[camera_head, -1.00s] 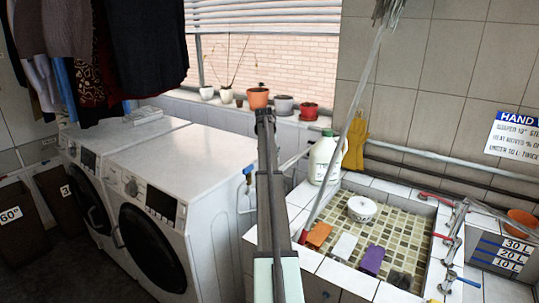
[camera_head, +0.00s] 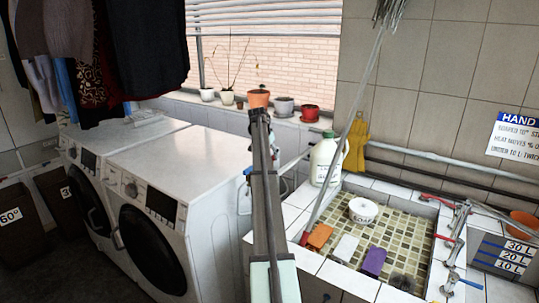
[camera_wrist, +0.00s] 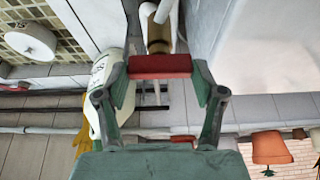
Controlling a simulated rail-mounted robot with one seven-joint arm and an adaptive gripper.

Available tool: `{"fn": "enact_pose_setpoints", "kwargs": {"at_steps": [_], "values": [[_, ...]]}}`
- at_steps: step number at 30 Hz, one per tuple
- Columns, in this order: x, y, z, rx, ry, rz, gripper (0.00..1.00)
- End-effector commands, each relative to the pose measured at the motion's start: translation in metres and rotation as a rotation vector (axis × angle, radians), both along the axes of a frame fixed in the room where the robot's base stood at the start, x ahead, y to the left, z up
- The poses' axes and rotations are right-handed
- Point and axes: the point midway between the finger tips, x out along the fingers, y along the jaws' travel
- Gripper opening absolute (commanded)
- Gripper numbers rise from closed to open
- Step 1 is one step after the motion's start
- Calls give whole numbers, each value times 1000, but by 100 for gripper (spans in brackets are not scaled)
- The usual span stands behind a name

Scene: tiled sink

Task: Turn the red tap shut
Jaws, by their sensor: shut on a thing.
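The red tap handle (camera_wrist: 160,66) shows in the wrist view as a short red bar lying crosswise, with a brass-coloured and white fitting just beyond it. My gripper (camera_wrist: 160,80) is shut on this bar, one green-padded finger at each end. In the head view, my arm rises in front of the gap between the washing machines and the sink. It hides the held handle there, and the gripper cannot be made out. How far the tap is turned cannot be told.
A white jug (camera_head: 325,160) stands on the tiled sink ledge right of my arm; it also shows in the wrist view (camera_wrist: 106,75). The washing machine (camera_head: 185,165) is close on the left. The sink basin (camera_head: 410,222) holds several small objects. Potted plants line the sill behind.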

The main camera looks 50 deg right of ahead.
Motion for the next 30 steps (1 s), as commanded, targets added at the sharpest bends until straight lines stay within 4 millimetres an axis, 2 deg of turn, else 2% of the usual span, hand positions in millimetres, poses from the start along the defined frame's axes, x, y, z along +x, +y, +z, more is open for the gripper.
{"fn": "enact_pose_setpoints", "kwargs": {"at_steps": [4,5,6,20,25,30], "values": [[-1,1,-3,5,2,-3,34],[-1,1,-3,5,2,-3,79],[-1,1,-2,4,2,-3,93],[0,2,4,0,0,0,94],[-1,10,24,0,-1,0,94],[-1,23,54,0,-1,0,94]]}}
